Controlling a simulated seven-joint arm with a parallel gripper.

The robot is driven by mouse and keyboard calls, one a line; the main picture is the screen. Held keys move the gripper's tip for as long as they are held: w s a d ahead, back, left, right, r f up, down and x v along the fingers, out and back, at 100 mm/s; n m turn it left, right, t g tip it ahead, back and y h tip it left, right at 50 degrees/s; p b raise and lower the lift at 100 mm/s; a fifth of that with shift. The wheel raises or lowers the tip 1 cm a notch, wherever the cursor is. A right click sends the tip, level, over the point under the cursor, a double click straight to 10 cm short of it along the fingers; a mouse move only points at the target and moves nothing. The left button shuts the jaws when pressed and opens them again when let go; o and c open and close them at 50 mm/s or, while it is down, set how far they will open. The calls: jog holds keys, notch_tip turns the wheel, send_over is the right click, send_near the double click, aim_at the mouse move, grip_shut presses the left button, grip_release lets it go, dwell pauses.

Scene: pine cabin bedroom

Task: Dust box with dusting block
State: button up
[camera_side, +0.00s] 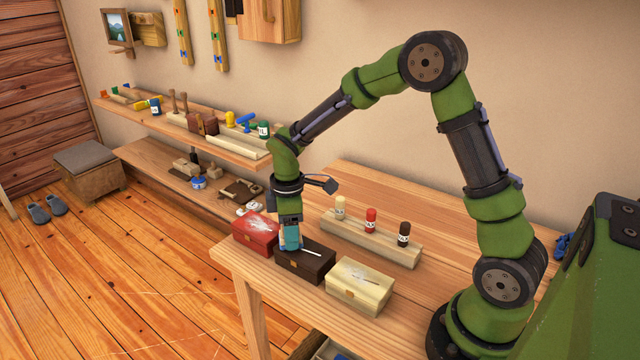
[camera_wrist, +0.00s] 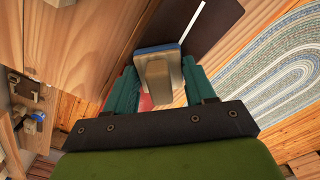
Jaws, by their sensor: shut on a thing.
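My gripper (camera_side: 290,238) points down over the left part of the dark brown box (camera_side: 305,266), its teal fingers close to the lid. In the wrist view, my gripper (camera_wrist: 159,70) is shut on the dusting block (camera_wrist: 157,82), which has a wooden handle and a flat blue-edged base. The brown box lid (camera_wrist: 214,20) lies under and beyond the block; contact is hard to tell. A white streak marks this lid right of my gripper. A red box (camera_side: 256,238) and a cream box (camera_side: 358,290) flank it, both with whitish smears on top.
Behind the boxes, a wooden rack (camera_side: 376,244) holds a cream bottle (camera_side: 340,207), a red bottle (camera_side: 371,219) and a black bottle (camera_side: 403,233). A wall shelf (camera_side: 120,104) with several tools stands at left. The table's (camera_side: 450,220) back right is mostly clear.

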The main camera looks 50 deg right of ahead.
jog(key=shift+w+r, duration=0.15)
jog(key=shift+w, duration=0.15)
jog(key=shift+s+r, duration=0.1)
jog(key=shift+r, duration=3.85)
